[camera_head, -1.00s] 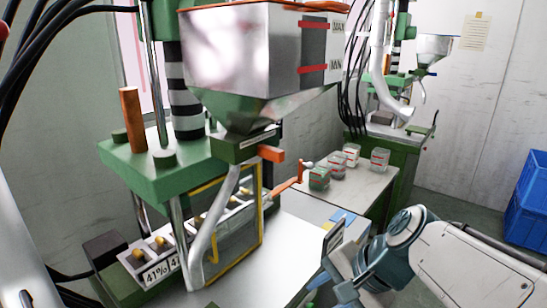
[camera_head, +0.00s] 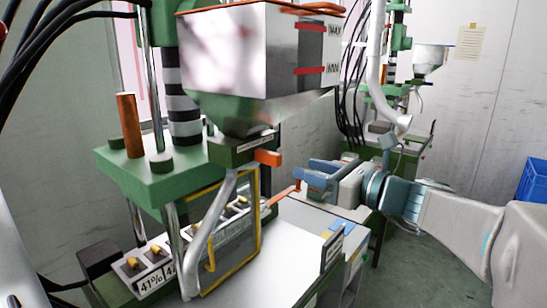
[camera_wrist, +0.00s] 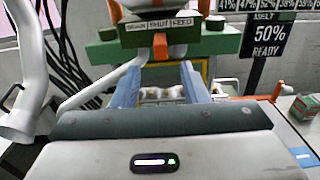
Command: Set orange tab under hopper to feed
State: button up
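The orange tab (camera_head: 268,158) sticks out from the green block (camera_head: 240,148) under the metal hopper (camera_head: 250,60). In the wrist view the tab (camera_wrist: 160,46) hangs below a label reading DRAIN, SHUT, FEED, and sits under or close to SHUT. My gripper (camera_head: 311,172) is to the right of the tab and a little lower, apart from it. In the wrist view its two blue fingers (camera_wrist: 161,72) are spread with nothing between them, and the tab appears just beyond and above the gap.
An orange lever (camera_head: 285,195) projects by the yellow-framed guard (camera_head: 258,235), below my gripper. A small display (camera_head: 331,251) stands on the machine bench. In the wrist view a sign (camera_wrist: 268,38) reads 50% READY. A second machine (camera_head: 410,120) stands behind.

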aim_at(279, 160)
jog(key=p+x, duration=0.1)
jog(key=x, duration=0.9)
jog(key=shift+w+a, duration=0.3)
